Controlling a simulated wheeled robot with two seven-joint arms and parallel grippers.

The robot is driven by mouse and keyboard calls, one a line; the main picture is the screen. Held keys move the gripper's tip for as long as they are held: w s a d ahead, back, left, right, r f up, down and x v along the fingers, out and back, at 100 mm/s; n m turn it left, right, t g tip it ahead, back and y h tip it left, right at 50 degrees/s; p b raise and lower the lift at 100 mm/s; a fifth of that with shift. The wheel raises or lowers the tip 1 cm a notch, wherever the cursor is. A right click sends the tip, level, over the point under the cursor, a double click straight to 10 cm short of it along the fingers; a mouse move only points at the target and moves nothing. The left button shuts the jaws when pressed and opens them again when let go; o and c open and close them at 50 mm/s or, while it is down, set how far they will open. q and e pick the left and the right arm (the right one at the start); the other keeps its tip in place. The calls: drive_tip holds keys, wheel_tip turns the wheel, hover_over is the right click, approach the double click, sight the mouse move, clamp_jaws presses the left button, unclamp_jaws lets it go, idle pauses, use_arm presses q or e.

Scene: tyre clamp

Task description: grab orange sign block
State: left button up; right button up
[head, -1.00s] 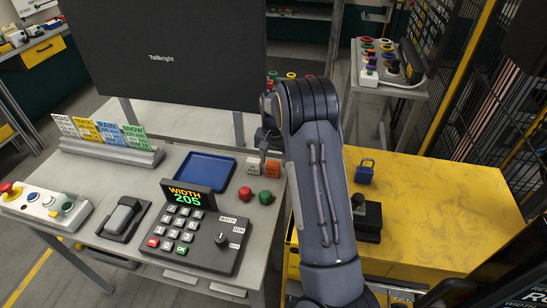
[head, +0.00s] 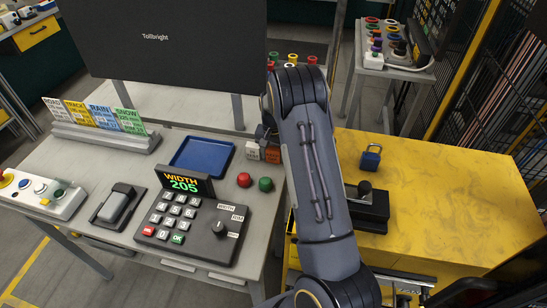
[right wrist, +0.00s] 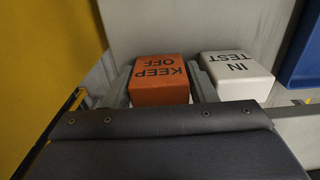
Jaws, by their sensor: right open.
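The orange sign block (head: 273,155), marked "KEEP OFF" in the right wrist view (right wrist: 159,82), sits near the table's right edge. A white "IN TEST" block (head: 253,151) stands just left of it in the head view and right of it in the wrist view (right wrist: 236,76). My right gripper (head: 268,142) is open at the orange block. In the wrist view its fingers (right wrist: 160,88) lie on either side of the block, one in the gap beside the white block. Contact cannot be told. My left gripper is not in view.
A blue tray (head: 203,156) lies left of the blocks. A yellow cabinet (head: 450,200) with a blue padlock (head: 371,158) is at the right.

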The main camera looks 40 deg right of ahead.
drive_tip(key=shift+r, duration=0.1)
drive_tip(key=shift+c, duration=0.3)
drive_tip(key=c, duration=0.6)
drive_tip(key=shift+o, duration=0.2)
